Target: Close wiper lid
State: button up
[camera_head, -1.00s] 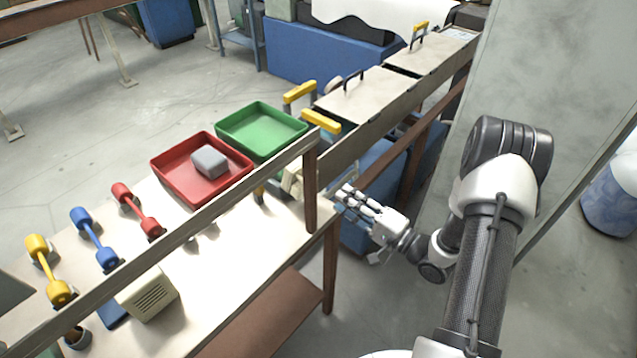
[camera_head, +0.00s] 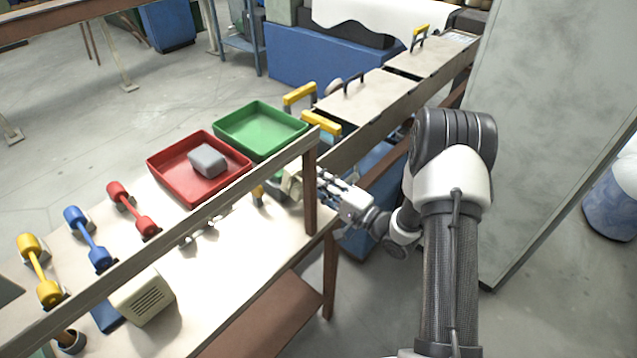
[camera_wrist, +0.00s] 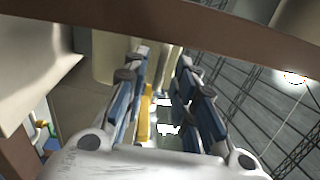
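Two flat pale lids lie along the line at upper right. The nearer lid (camera_head: 366,98) has a dark handle and the farther lid (camera_head: 430,60) has a yellow-topped handle. Both look flat. Which one is the wiper lid I cannot tell. Two yellow handles (camera_head: 320,124) stand at the near end of the line. My gripper (camera_head: 328,177) is below and in front of them, just right of the wooden post. In the wrist view my gripper (camera_wrist: 161,58) has its fingers apart, with a pale block and a yellow strip seen between or behind them. Contact is unclear.
A wooden rail and post (camera_head: 310,190) stand close to my gripper; a brown beam (camera_wrist: 170,25) crosses the wrist view. The table holds a red tray (camera_head: 172,182) with a grey block (camera_head: 207,160), a green tray (camera_head: 290,133) and coloured levers (camera_head: 90,238). A grey panel (camera_head: 560,100) stands at right.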

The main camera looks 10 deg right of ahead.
aim_at(300, 164)
grip_shut()
dwell(0.4)
jog(key=shift+r, duration=0.1)
jog(key=r+p, duration=0.1)
jog(key=p, duration=0.1)
jog(key=w+a+r+g+h+p, duration=0.1)
jog(key=p, duration=0.2)
jog(key=r+g+p, duration=0.1)
jog(key=p, duration=0.2)
jog(key=shift+w+a+r+h, duration=0.2)
jog(key=shift+w+h, duration=0.1)
jog(key=shift+h, duration=0.1)
jog(key=p, duration=0.2)
jog(key=w+r+g+p, duration=0.1)
jog(key=shift+a+g+h+p, duration=0.3)
jog(key=shift+h+p, duration=0.1)
jog(key=shift+w+a+r+g+h+p, duration=0.2)
jog(key=shift+w+a+g+p, duration=0.3)
jog(key=shift+p, duration=0.6)
jog(key=shift+w+a+r+g+h+p, duration=0.1)
jog(key=shift+w+a+h+p, duration=0.15)
jog(key=shift+w+p, duration=0.65)
jog(key=shift+s+a+r, duration=0.1)
